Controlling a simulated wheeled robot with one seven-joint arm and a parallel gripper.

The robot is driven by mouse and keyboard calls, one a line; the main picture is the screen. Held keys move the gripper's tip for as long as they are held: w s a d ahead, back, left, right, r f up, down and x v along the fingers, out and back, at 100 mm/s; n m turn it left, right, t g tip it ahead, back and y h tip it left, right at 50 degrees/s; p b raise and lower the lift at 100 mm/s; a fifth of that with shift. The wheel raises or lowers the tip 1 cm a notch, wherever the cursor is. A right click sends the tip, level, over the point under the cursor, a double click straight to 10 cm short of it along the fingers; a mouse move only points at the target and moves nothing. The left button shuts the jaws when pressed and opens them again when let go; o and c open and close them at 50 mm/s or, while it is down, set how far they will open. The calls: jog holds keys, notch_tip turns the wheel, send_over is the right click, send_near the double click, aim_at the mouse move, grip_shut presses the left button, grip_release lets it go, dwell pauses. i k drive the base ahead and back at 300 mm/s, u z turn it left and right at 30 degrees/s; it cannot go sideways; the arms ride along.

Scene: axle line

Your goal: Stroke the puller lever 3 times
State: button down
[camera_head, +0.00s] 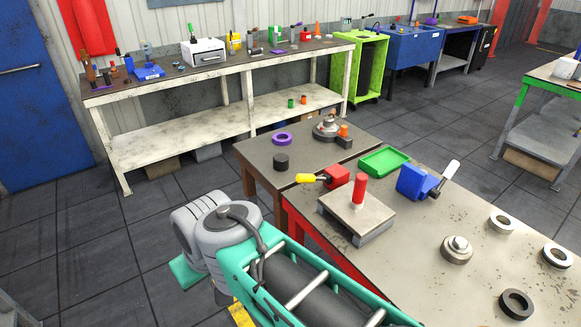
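Two levers show on the near benches, and I cannot tell which is the puller lever. One is a yellow-tipped lever (309,178) that sticks out to the left from a red block (336,176). The other is a white-gripped lever (449,172) that slants up to the right from a blue block (415,182). Between and in front of them, a red upright post (358,190) stands on a square metal plate (372,214). My arm's teal and grey links fill the lower middle, left of and below the bench. My gripper's fingers do not show. Nothing of mine visibly touches either lever.
A green tray (383,161) lies behind the plate. Several rings, such as a dark one (516,303), and a stepped metal hub (456,249) lie on the right. A purple ring (283,138) is on the brown bench (262,158). Open floor (90,245) lies left.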

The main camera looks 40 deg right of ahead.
aim_at(326, 178)
jog(key=z, duration=0.35)
jog(key=i, duration=0.85)
jog(key=z, duration=0.55)
